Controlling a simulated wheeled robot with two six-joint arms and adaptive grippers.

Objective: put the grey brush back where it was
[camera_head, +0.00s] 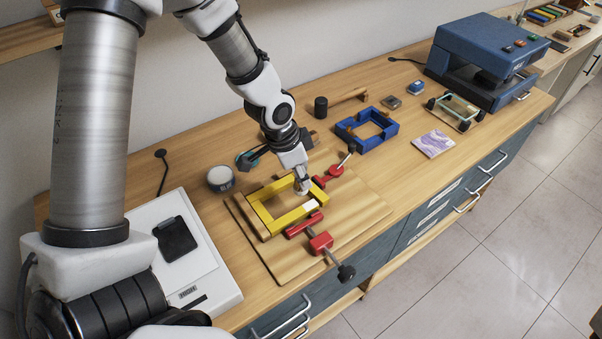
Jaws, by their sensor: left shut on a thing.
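My left gripper (301,179) reaches down from the top over the workbench, its tip at the far right corner of a yellow frame (262,216). It is shut on a small grey piece (304,187), which appears to be the grey brush; the gripper hides most of it. I cannot tell whether the brush touches the frame. The frame lies on a wooden board (357,213), with red clamps (321,242) along its right side. A round grey-white tub (220,178) stands left of the board. My right gripper is not in view.
A blue machine (484,55) stands at the far right. A white panel (205,285) is at front left. Bare bench top lies between board and card.

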